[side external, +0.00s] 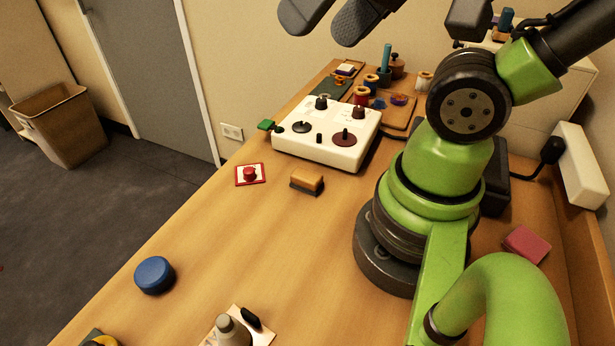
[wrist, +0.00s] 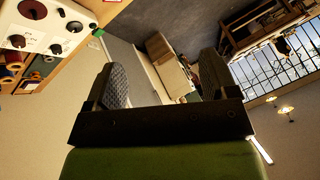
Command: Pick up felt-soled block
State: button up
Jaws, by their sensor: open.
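The felt-soled block (side external: 307,179), an orange-tan block with a dark layer underneath, lies on the wooden table in the side external view, in front of the white control box. It does not show in the wrist view. My gripper (side external: 322,24) is at the top edge of the side external view, high above the table and well apart from the block. Its two dark padded fingers are spread with nothing between them. They also show in the wrist view (wrist: 164,76), which looks out over the room.
The white control box (side external: 327,134) with knobs stands just behind the block. A red button on a white card (side external: 250,174) lies left of it. A blue round thing (side external: 154,275), a grey cone-shaped thing (side external: 231,331) and a pink block (side external: 527,243) lie farther off. Table between is clear.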

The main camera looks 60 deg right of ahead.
dwell(0.4)
jog(key=shift+c, duration=1.2)
jog(key=n+g+h, duration=0.2)
jog(key=n+g, duration=0.1)
jog(key=g, duration=0.4)
send_over(307, 174)
notch_tip(307, 174, down, 20)
notch_tip(307, 174, down, 4)
jog(key=shift+s+r, duration=0.1)
jog(key=shift+f, duration=3.3)
jog(key=shift+c, duration=0.2)
